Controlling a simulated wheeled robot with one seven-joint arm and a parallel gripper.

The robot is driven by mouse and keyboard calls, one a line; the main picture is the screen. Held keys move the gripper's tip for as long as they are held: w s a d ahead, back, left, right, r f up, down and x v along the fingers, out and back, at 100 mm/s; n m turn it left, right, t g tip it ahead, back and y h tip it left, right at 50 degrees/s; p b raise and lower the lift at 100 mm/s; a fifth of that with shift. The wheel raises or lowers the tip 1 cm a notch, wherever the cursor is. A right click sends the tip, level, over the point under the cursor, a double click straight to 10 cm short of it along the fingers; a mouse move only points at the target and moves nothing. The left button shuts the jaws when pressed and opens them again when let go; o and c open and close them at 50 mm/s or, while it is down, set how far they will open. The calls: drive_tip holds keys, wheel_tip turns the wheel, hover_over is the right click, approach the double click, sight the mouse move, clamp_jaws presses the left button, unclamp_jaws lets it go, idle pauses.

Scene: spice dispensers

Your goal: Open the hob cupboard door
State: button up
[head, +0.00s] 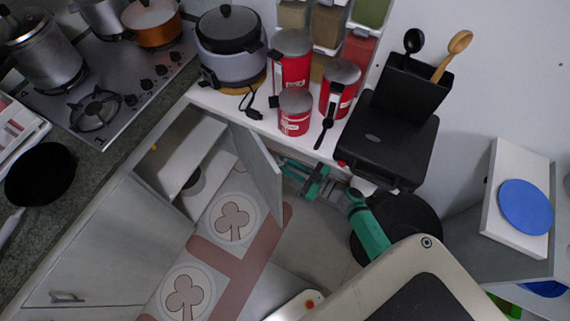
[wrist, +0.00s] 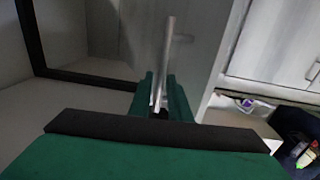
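The hob cupboard door (head: 262,170) stands swung well out from its frame, below the counter corner. The open cupboard (head: 187,160) shows a pale interior with a shelf. My green gripper (head: 318,180) is just right of the door, on its outer face. In the wrist view, the slim metal door handle (wrist: 166,50) runs between the two fingers of my gripper (wrist: 163,100), which look closed on it. The grey door panel (wrist: 205,45) shows beside and behind the handle. The exact finger contact is partly hidden.
The hob (head: 110,75) with pots is above on the counter. A rice cooker (head: 230,45), red canisters (head: 291,60) and a black appliance (head: 385,140) stand on the white counter. A patterned mat (head: 235,255) lies on the floor. A closed cupboard front (head: 85,240) is at lower left.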

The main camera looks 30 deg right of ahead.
drive_tip(key=v, duration=1)
drive_tip(key=shift+s, duration=0.35)
drive_tip(key=shift+d, duration=0.15)
drive_tip(key=s+a+r+m+h, duration=0.1)
drive_tip(key=s+a+r+h, duration=0.25)
drive_tip(key=s+a, duration=1.05)
drive_tip(key=s+a+r+m+h, duration=0.1)
drive_tip(key=a+r+m+h, duration=0.1)
drive_tip(key=a+r, duration=0.3)
drive_tip(key=s+a+r+m+g+h, duration=0.1)
drive_tip(key=a+r, duration=0.4)
drive_tip(key=a, duration=0.7)
drive_tip(key=shift+s+r+m+h, duration=0.3)
drive_tip(key=shift+s+m+h, duration=0.05)
drive_tip(key=shift+m+h, duration=0.1)
drive_tip(key=shift+a, duration=0.1)
